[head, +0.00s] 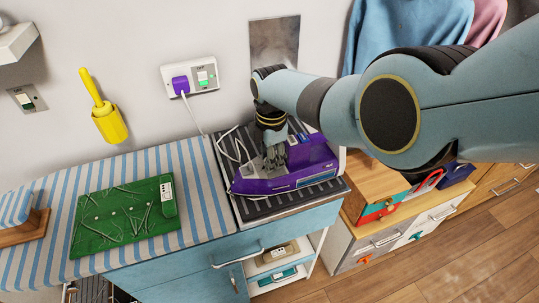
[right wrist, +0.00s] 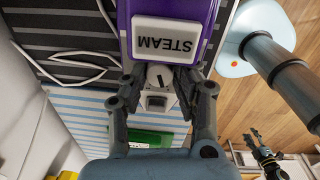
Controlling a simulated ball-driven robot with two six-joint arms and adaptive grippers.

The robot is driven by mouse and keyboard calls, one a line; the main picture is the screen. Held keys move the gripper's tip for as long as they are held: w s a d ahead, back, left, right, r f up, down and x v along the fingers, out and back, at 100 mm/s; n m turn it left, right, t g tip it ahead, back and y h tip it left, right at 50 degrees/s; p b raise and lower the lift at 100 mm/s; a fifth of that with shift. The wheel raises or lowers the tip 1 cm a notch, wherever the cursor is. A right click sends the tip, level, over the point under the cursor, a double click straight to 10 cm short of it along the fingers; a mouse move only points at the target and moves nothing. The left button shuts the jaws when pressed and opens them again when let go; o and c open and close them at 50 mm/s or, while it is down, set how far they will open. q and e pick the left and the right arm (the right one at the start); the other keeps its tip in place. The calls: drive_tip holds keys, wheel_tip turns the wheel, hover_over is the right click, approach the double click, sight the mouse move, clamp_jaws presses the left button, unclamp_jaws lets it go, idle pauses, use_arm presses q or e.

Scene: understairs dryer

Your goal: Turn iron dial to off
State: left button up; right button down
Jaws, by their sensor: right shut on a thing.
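The purple iron (head: 290,165) rests on a dark ribbed mat at the right end of the counter. My right gripper (head: 275,155) points down onto its top. In the right wrist view the iron (right wrist: 203,50) carries a white STEAM button (right wrist: 168,37). Below that button, the small pale dial (right wrist: 159,74) with a dark pointer mark sits between the fingers of my right gripper (right wrist: 160,80), which are shut on it. In the head view the gripper hides the dial. What looks like my left gripper (right wrist: 258,142) shows small in the right wrist view, away from the iron.
A white cord runs from the iron to a purple plug (head: 180,85) in the wall socket. A green board (head: 125,215) lies on the striped cover (head: 205,185) to the left. A yellow brush holder (head: 109,124) hangs on the wall. Wooden drawers stand to the right.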

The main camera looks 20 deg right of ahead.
drive_tip(key=shift+n, duration=2.3)
drive_tip(key=c, duration=1.3)
unclamp_jaws()
drive_tip(key=shift+w+r, duration=0.1)
drive_tip(key=r, duration=1.1)
drive_tip(key=shift+s+d+r, duration=0.2)
drive_tip(key=shift+s+r, duration=0.1)
drive_tip(key=shift+r, duration=0.1)
